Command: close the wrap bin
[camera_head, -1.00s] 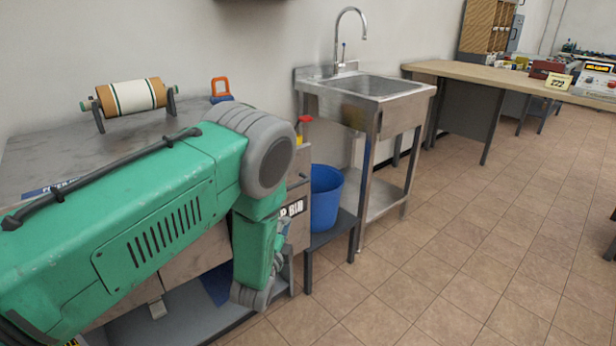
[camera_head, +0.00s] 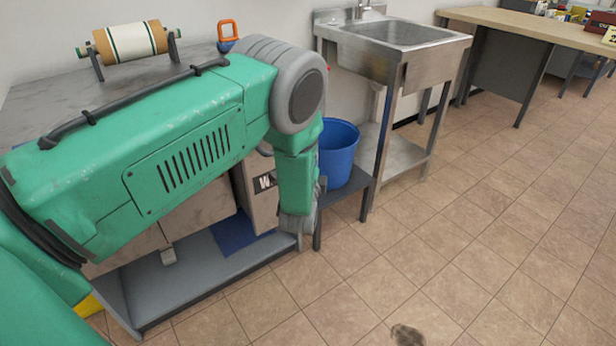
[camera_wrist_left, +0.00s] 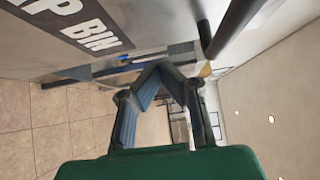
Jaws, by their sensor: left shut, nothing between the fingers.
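The wrap bin (camera_head: 262,190) is a metal-grey box at the right end of the steel bench, with a black and white label on its face. My left arm covers much of it, and only the start of the label shows. I cannot tell from this view how far it stands open. In the left wrist view its labelled face (camera_wrist_left: 48,52) runs along the upper left, reading "P BIN". My left gripper (camera_wrist_left: 160,70) is shut and empty, below and to the right of the label, apart from it as far as I see. In the head view the left fingers are hidden. My right gripper is out of view.
A wrapping roll (camera_head: 128,41) on a stand and an orange-handled tool (camera_head: 227,34) are on the bench top (camera_head: 60,95). A blue bucket (camera_head: 338,160) stands on a low stand right of my arm, beside a steel sink (camera_head: 400,35).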

